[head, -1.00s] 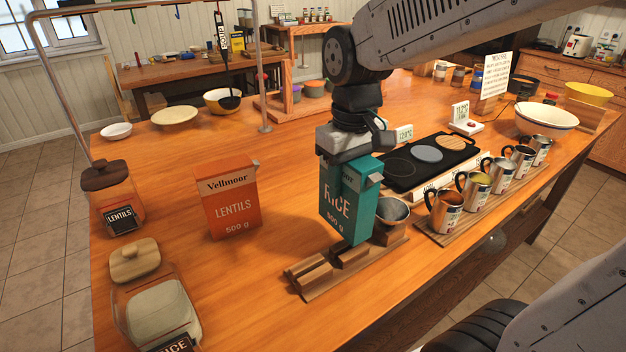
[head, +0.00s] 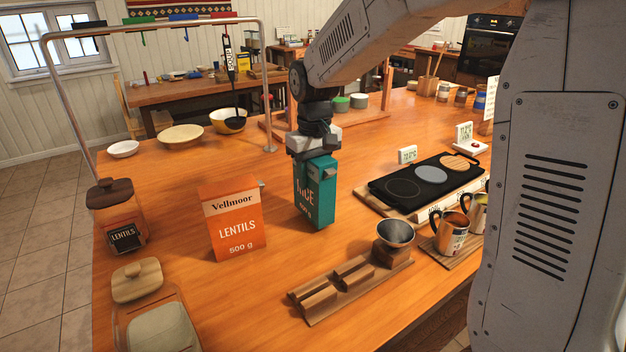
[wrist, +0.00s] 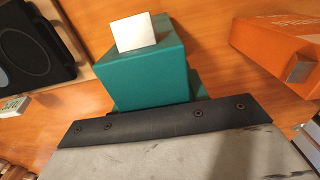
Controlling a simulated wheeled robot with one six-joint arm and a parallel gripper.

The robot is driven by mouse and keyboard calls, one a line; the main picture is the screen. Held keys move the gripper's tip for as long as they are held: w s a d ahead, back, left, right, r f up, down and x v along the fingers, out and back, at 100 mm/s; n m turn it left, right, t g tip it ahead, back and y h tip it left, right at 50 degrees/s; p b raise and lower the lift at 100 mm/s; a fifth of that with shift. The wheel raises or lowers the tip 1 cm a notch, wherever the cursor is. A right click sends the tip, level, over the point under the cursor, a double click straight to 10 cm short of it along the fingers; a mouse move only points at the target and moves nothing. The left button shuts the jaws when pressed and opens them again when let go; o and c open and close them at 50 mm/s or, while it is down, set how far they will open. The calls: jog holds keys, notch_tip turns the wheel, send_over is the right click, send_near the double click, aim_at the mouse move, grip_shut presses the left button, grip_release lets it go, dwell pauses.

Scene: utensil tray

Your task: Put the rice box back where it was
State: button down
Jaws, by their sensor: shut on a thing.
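The teal rice box (head: 315,198) is upright under my gripper (head: 314,156), which is shut on its top. It is between the orange lentils box (head: 232,222) and the black hot plate (head: 415,183). I cannot tell whether its base touches the table. In the wrist view the rice box (wrist: 150,75) shows its teal top end with a white flap, against the dark edge of my gripper (wrist: 150,118). The wooden slotted stand (head: 340,290) lies in front, with a small grey metal cup (head: 396,233) at its right end.
Bowls and a hanging ladle are behind. Mugs (head: 452,232) stand at right. The table (head: 270,295) is bare around the rice box.

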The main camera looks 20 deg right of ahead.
jog(key=shift+f, duration=0.75)
jog(key=c, duration=0.8)
grip_release()
jog(key=shift+f, duration=0.15)
jog(key=shift+o, duration=0.2)
